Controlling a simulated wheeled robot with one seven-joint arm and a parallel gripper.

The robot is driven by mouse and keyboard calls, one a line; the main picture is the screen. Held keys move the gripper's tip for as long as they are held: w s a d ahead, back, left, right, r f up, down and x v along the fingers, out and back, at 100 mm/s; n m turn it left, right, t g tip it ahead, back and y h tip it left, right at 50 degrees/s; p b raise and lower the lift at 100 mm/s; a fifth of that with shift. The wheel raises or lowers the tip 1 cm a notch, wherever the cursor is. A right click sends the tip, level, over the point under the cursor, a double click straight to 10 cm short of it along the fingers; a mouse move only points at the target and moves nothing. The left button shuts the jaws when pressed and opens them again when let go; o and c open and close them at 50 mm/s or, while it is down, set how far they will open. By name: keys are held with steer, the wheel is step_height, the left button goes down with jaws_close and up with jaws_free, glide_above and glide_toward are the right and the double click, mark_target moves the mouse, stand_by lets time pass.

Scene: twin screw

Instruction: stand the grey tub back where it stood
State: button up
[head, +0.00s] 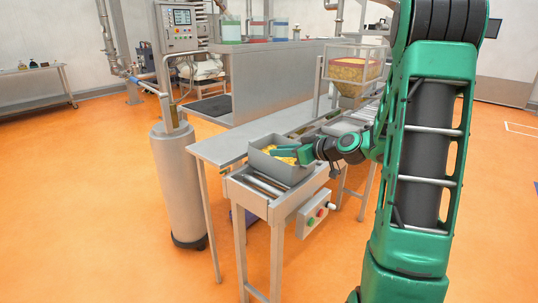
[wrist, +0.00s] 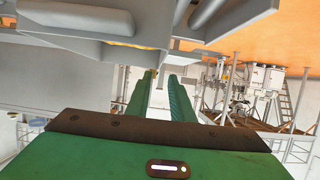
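The grey tub (head: 283,173) sits on the near end of the roller conveyor, upright as far as I can see. Yellow contents (head: 287,152) show inside it. My gripper (head: 284,153) reaches in from the right, its green fingers over the tub's opening and partly covering the contents. In the wrist view my gripper's fingers (wrist: 161,80) stand apart with a pale gap between them, and I see nothing clearly held. Grey surfaces cross the top of that view, with a thin strip of yellow. Contact between fingers and tub cannot be made out.
The roller conveyor (head: 262,186) runs back toward a framed hopper (head: 356,72) with yellow contents. A grey side table (head: 216,148) adjoins it on the left. A control box (head: 312,216) hangs on the conveyor's front. A steel column (head: 178,185) stands left; the orange floor is open there.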

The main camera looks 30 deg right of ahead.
steer(key=s+a+f+m+g+h, duration=0.1)
steer(key=s+m+g, duration=0.4)
steer(key=s, duration=1.4)
steer(key=s+a+f+m+g+h, duration=0.2)
steer(key=s+m+g, duration=0.3)
steer(key=s, duration=1.4)
steer(key=g+h, duration=0.1)
steer(key=g, duration=0.2)
steer(key=shift+s+a+h, duration=0.2)
steer(key=shift+s+h, duration=0.1)
